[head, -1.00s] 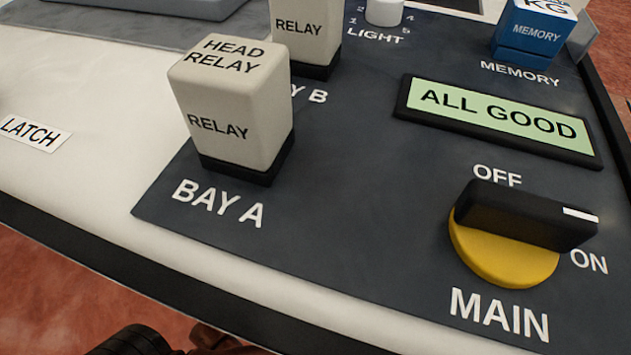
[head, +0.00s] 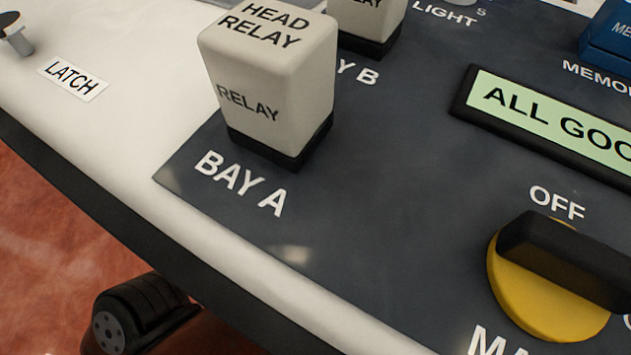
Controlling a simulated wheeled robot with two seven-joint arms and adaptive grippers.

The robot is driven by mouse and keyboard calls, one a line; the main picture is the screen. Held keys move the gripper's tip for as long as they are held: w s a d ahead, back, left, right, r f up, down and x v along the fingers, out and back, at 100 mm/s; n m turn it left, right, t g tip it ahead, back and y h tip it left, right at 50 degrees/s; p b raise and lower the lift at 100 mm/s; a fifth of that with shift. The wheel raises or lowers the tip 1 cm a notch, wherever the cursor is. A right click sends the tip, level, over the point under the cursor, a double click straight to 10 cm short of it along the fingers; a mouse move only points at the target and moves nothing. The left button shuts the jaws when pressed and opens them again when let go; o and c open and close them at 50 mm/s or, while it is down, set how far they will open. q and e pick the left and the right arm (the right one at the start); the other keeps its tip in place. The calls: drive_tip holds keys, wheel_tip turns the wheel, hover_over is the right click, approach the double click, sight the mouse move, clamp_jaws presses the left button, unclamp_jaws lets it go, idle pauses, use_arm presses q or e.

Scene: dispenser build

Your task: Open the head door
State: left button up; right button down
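No head door is plainly recognisable in the head view. A small knob on a grey stem (head: 15,36) stands on the white surface at the far left, cut by the picture's edge, beside a LATCH label (head: 73,79). The white head relay (head: 268,85) sits upright in its black socket at BAY A. A dark rounded mechanical part (head: 140,310) shows at the bottom left, below the table edge; I cannot tell whether it belongs to a gripper. Neither gripper's fingers can be made out.
A display reading ALL GOO, cut off (head: 550,120), lies at the right. The yellow and black MAIN switch (head: 545,285) is at the lower right. A second relay (head: 370,22) and a blue memory block (head: 608,45) stand behind. The white strip left of the panel is mostly clear.

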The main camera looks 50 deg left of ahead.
drive_tip(key=c, duration=2.1)
unclamp_jaws()
drive_tip(key=shift+w+d+r, duration=0.1)
drive_tip(key=shift+r, duration=0.05)
drive_tip(key=shift+d+f, duration=0.25)
drive_tip(key=shift+d, duration=0.1)
drive_tip(key=v, duration=1.1)
drive_tip(key=shift+w, duration=0.15)
